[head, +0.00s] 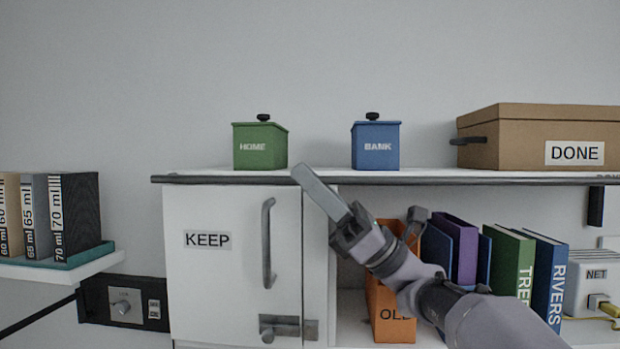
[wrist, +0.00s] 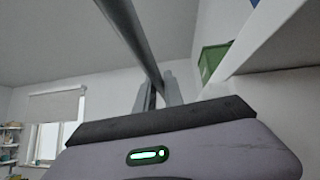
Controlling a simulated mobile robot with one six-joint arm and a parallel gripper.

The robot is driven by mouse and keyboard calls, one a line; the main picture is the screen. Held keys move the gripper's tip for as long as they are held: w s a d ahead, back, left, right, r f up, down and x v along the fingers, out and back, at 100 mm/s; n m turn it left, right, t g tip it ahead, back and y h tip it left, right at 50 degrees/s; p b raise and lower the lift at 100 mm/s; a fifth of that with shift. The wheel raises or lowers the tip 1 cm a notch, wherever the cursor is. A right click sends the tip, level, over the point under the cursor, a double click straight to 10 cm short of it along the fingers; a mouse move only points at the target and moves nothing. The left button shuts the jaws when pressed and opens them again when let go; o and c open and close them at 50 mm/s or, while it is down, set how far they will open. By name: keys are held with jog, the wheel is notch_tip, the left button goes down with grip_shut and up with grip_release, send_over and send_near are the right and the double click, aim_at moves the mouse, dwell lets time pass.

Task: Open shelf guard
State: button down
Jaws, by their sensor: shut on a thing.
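The shelf guard appears to be the long dark grey bar (head: 430,181) along the front edge of the white top shelf (head: 320,174). My gripper (head: 304,174) reaches up from the lower right in the head view, its fingertips at this bar just right of the KEEP cabinet door. In the wrist view the bar (wrist: 132,38) runs from the top edge down to my gripper fingers (wrist: 159,88), which are shut on it. The fingers hide the part they grip.
A green HOME canister (head: 260,147), a blue BANK canister (head: 376,147) and a brown DONE box (head: 510,120) stand on the top shelf. Below are the KEEP door (head: 225,275) with its handle (head: 267,243), an orange binder (head: 392,290) and several books (head: 510,262).

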jog(key=shift+f, duration=0.45)
dwell(0.4)
jog(key=c, duration=1.5)
grip_release()
jog(key=shift+o, duration=0.2)
jog(key=b+v, duration=0.7)
jog(key=v, duration=1)
jog(key=shift+d, duration=0.15)
